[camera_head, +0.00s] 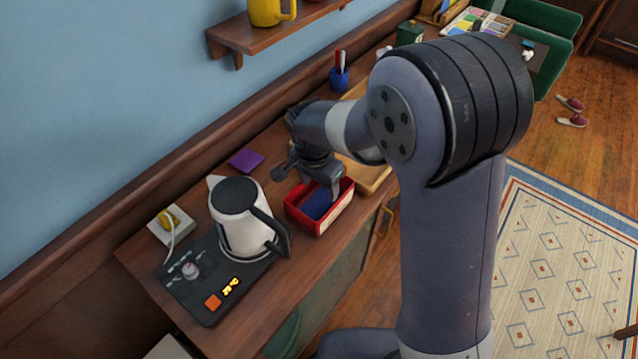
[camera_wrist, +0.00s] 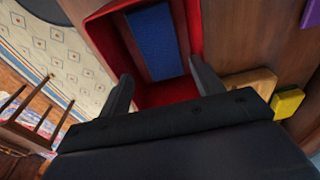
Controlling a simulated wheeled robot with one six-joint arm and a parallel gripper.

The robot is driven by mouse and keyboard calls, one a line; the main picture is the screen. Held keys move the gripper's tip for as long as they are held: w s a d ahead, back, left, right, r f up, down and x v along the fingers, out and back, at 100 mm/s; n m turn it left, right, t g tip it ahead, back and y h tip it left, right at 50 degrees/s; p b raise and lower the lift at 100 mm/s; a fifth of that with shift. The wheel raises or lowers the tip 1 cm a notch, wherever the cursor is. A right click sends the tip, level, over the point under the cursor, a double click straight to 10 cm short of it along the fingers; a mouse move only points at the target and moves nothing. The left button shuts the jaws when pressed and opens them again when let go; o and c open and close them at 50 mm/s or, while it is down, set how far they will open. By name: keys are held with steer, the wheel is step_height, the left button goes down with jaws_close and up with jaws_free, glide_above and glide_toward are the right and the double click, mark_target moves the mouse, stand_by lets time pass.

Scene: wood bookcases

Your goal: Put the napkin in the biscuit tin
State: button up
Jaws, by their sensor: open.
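The red open-topped box (camera_head: 340,219), which looks like the biscuit tin, stands on the wooden counter right of the kettle. It also shows in the wrist view (camera_wrist: 196,30). A flat blue piece (camera_head: 317,203), which looks like the napkin, lies inside the tin. The wrist view shows it as a blue strip (camera_wrist: 152,42) along the tin's floor. My gripper (camera_head: 330,190) is over the tin, pointing down. In the wrist view, my gripper's fingers (camera_wrist: 160,84) are wide apart, with nothing between them. The blue piece lies beyond the fingertips, apart from them.
A white kettle (camera_head: 237,213) stands left of the tin on a dark panel (camera_head: 205,290). A purple flat square (camera_head: 246,160) lies behind. A wooden board (camera_head: 374,176) is right of the tin. A pen cup (camera_head: 339,79) stands farther back. A shelf (camera_head: 250,36) overhangs the counter.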

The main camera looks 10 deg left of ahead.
mark_target(315, 207)
step_height(315, 207, up, 12)
steer(key=s, duration=0.1)
steer(key=shift+a+r+b, duration=0.15)
steer(key=shift+a+b, duration=0.2)
steer(key=shift+b, duration=0.05)
